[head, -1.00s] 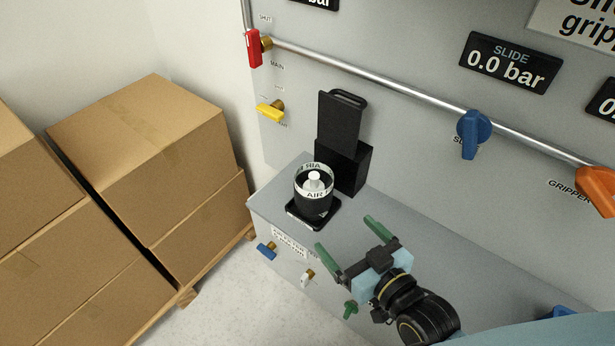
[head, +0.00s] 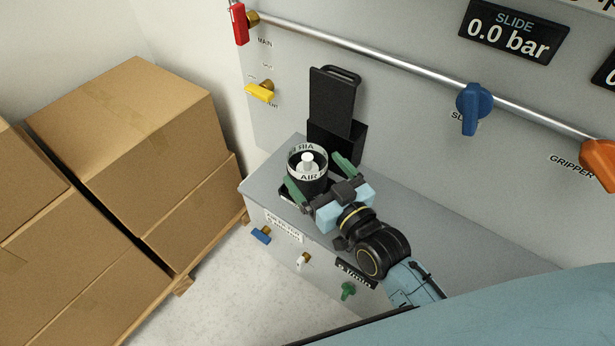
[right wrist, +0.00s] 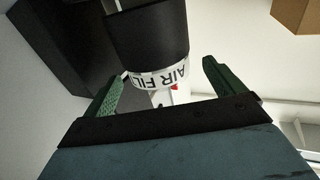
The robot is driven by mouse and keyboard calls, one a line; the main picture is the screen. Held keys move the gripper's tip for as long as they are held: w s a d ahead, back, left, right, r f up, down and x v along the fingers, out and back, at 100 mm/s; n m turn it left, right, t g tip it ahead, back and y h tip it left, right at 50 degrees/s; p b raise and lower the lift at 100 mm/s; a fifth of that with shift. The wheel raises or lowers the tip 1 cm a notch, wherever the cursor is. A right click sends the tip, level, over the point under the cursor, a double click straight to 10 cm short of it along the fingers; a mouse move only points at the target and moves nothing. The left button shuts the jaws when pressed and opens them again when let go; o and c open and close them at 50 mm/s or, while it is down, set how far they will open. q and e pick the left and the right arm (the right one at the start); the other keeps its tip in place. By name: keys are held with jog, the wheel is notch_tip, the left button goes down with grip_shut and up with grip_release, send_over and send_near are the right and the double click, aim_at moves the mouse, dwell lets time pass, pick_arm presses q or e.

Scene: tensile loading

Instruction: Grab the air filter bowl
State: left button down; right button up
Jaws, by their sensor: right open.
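The air filter bowl (head: 309,183) is a black cylinder with a white "AIR" band and a white centre stem. It stands upright on a black base on the grey ledge. In the right wrist view the bowl (right wrist: 147,40) shows its lettered band between the two fingers. My right gripper (head: 319,174) is open, with its green fingers on either side of the bowl. In the right wrist view the gripper (right wrist: 160,88) also shows wide apart; I cannot tell whether a finger touches the bowl. My left gripper is not in view.
A black holder (head: 333,105) stands right behind the bowl against the grey panel. Stacked cardboard boxes (head: 130,140) stand at the left. The ledge to the right is clear.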

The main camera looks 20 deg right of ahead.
aim_at(310, 164)
jog(key=b+x, duration=0.1)
jog(key=x, duration=0.3)
jog(key=shift+w+d, duration=0.1)
jog(key=shift+w, duration=0.1)
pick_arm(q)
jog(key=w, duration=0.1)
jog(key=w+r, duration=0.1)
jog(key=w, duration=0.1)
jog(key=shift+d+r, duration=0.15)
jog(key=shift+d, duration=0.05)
pick_arm(e)
jog(key=c, duration=1.4)
